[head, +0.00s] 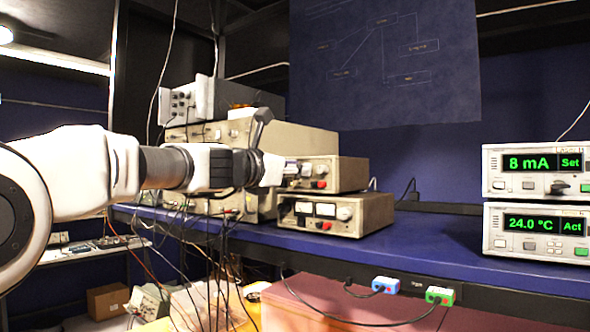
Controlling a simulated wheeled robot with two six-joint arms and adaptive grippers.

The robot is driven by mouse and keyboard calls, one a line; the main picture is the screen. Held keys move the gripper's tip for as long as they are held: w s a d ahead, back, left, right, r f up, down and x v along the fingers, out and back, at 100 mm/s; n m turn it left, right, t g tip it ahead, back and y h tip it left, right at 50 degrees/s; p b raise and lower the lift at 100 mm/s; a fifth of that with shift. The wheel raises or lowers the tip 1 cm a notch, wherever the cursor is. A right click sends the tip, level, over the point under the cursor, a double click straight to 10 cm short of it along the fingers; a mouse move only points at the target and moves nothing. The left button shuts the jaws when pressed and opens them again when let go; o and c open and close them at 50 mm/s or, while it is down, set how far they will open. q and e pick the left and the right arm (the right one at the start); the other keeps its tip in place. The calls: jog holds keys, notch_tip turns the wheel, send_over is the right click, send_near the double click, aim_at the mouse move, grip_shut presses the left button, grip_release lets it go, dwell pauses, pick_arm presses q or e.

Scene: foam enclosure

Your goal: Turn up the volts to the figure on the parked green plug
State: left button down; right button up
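A green plug (440,296) sits at the bench's front rail, with a cable running from it. Any figure on it is too small to read. A beige power unit (375,215) with two meters and a pale knob stands on the blue bench. A second beige unit (350,174) with red terminals sits on top of it. My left gripper (272,166) is in front of the upper unit's left end and hides part of its panel. Whether it touches a knob there is unclear. Its fingers are seen edge-on, so their opening is unclear. My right gripper is out of view.
A blue plug (386,285) sits left of the green one. Two stacked display units at the right read 8 mA Set (530,162) and 24.0 °C Act (532,223). Black cables hang below my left arm. The blue bench top (430,250) is clear between the units.

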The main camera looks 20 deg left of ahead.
pick_arm(q)
jog(key=shift+f+m, duration=0.2)
jog(key=shift+m, duration=0.1)
jog(key=shift+w+r+m+y+b, duration=0.15)
jog(key=shift+m+b, duration=1.1)
jog(key=shift+m, duration=1.55)
jog(key=shift+s+r+m+y+b, duration=0.1)
jog(key=shift+m+b, duration=1.1)
jog(key=shift+m, duration=1.6)
jog(key=shift+w+r+m+y+b, duration=0.15)
jog(key=shift+m+b, duration=1.1)
jog(key=shift+m, duration=1.55)
jog(key=shift+s, duration=0.1)
jog(key=c, duration=1.2)
grip_release()
jog(key=shift+w+d+f, duration=0.1)
jog(key=shift+w+f, duration=0.2)
jog(key=shift+s, duration=0.1)
